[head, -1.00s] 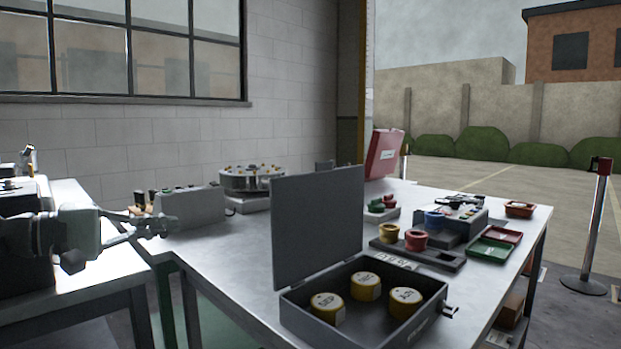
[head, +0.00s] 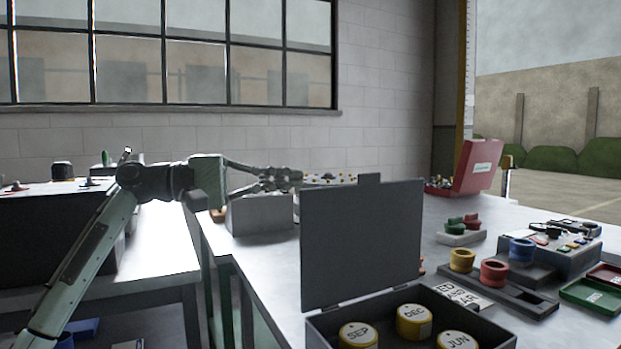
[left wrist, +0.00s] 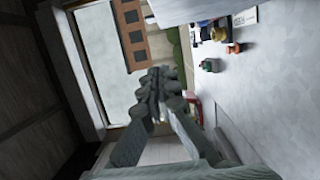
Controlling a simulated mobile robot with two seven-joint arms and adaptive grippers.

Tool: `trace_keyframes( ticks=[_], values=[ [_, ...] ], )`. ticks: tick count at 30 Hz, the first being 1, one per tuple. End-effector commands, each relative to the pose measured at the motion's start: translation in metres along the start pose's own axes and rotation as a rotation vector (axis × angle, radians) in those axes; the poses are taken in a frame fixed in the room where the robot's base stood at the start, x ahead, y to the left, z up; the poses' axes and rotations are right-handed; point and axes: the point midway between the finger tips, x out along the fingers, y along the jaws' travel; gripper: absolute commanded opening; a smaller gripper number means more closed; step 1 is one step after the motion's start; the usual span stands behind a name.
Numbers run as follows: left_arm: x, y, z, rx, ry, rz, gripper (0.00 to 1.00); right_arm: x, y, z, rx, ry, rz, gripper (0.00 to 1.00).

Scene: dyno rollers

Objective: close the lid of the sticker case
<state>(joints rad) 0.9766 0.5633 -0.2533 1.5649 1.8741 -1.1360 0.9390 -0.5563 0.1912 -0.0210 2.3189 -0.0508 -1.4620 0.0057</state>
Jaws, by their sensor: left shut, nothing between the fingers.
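The grey sticker case (head: 330,333) stands at the near edge of the table, cut off by the bottom of the head view. Its lid (head: 362,245) is a flat dark grey panel standing upright, with a small tab on its top edge. Yellow round sticker rolls marked SEP, DEC and JUN (head: 413,322) lie inside. My left gripper (head: 297,178) is shut and empty, up and to the left of the lid, apart from it. In the left wrist view its fingers (left wrist: 158,88) meet, and I cannot make out the case there. My right gripper is not in view.
Behind the case are a rack with yellow, red and blue rings (head: 495,272), a grey device (head: 565,258) and a green tray (head: 590,297). A grey box (head: 260,215) stands below my left gripper. An open red case (head: 478,166) stands at the back.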

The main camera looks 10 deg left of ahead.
Motion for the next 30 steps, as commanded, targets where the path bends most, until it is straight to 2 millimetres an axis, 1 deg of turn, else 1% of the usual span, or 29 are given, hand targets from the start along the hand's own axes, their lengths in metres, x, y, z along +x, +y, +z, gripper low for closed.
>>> trace_keyframes(
  ticks=[1,9,12,15,19,24,30],
  values=[
    [0.011,0.002,0.001,0.001,-0.004,0.0,0.0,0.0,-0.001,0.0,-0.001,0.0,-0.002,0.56],
    [0.069,0.002,0.001,-0.001,-0.003,0.0,0.0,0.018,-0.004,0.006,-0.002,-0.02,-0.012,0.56],
    [0.086,0.002,0.003,0.002,-0.002,0.0,0.0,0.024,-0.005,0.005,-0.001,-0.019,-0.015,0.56],
    [0.087,0.0,0.02,0.002,-0.001,-0.002,0.0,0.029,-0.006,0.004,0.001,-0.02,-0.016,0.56],
    [0.09,0.0,0.033,0.002,0.0,-0.001,0.0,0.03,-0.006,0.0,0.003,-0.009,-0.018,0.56],
    [0.092,-0.001,0.039,-0.001,0.001,0.0,0.0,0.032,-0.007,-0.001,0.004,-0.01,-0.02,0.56],
    [0.092,-0.001,0.039,-0.001,0.001,0.0,0.0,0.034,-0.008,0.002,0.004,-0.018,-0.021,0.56]
  ],
)
